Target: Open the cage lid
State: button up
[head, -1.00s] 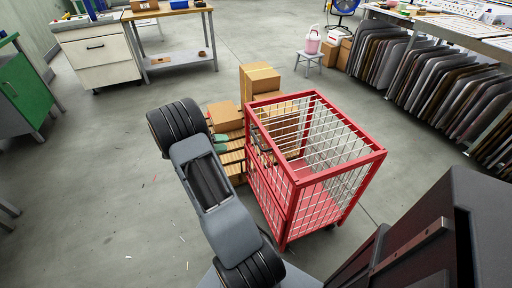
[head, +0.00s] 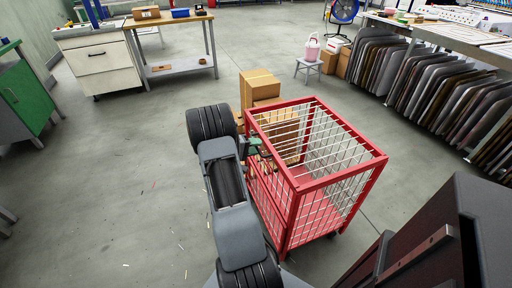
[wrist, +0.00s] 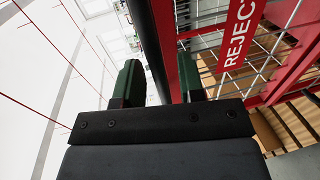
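The cage (head: 318,180) is a red-framed box with pale wire mesh sides, standing right of my arm in the head view. No lid can be told apart from its red top frame there, so I cannot tell the lid's position. My gripper (head: 254,147) is at the cage's far left side, near the upper rim, partly hidden by my wrist. In the wrist view its two dark green fingers (wrist: 160,86) are apart, with a dark bar (wrist: 158,40) running between them. I cannot tell whether they touch it. A red REJECT sign (wrist: 240,32) and cage mesh lie just right of the fingers.
Cardboard boxes (head: 260,88) are stacked behind the cage. A workbench (head: 178,72) and white cabinet (head: 103,58) stand at the back left, and a green cabinet (head: 28,90) at the far left. A rack of panels (head: 440,95) lines the right.

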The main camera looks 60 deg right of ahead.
jog(key=shift+s+d, duration=0.1)
jog(key=shift+d, duration=0.05)
jog(key=shift+c, duration=0.4)
grip_shut()
